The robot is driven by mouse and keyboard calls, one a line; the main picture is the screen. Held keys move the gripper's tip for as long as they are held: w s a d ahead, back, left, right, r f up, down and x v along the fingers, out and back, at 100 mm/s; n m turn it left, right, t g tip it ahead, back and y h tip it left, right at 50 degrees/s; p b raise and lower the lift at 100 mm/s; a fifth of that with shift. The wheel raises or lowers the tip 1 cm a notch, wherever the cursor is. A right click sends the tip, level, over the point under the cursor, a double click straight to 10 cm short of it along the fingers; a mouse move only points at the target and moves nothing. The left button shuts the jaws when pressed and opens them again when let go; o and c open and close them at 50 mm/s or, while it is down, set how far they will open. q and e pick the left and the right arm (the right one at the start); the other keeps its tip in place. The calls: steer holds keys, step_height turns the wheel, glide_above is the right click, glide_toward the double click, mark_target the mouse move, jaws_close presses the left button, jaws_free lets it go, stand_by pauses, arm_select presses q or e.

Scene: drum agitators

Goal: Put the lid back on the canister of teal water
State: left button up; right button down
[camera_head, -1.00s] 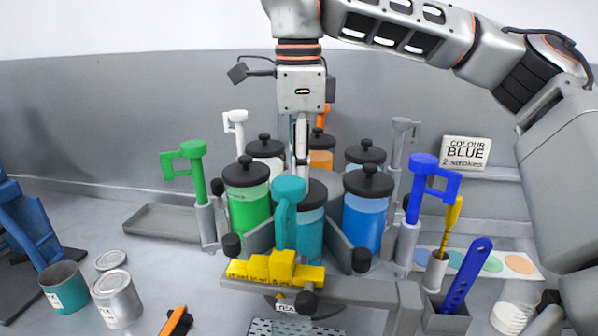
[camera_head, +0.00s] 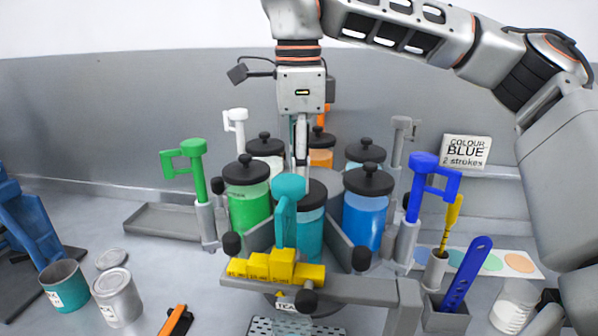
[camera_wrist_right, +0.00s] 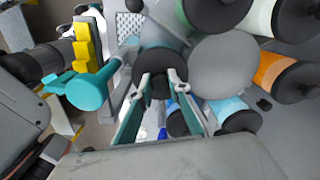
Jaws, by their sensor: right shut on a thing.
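The teal canister (camera_head: 309,238) stands at the front of the round rack, partly hidden by a teal pump handle (camera_head: 290,188). Its black lid (camera_head: 314,196) is at the canister's top and looks level; I cannot tell whether it is fully seated. My right gripper (camera_head: 301,160) points straight down from above and is shut on the lid's knob, which the fingers mostly hide. In the right wrist view, the two fingers (camera_wrist_right: 162,82) reach onto the middle of the black lid (camera_wrist_right: 158,62). My left gripper is not in view.
Lidded green (camera_head: 249,208) and blue (camera_head: 364,220) canisters stand close on either side. Green (camera_head: 196,165) and blue (camera_head: 420,190) pump handles rise beside them. A yellow block (camera_head: 275,268) is in front.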

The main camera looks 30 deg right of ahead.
stand_by(0.3)
steer(key=c, duration=1.8)
jaws_free()
steer(key=o, duration=0.5)
steer(key=shift+r, duration=0.1)
steer(key=shift+r, duration=3.4)
steer(key=shift+c, duration=0.6)
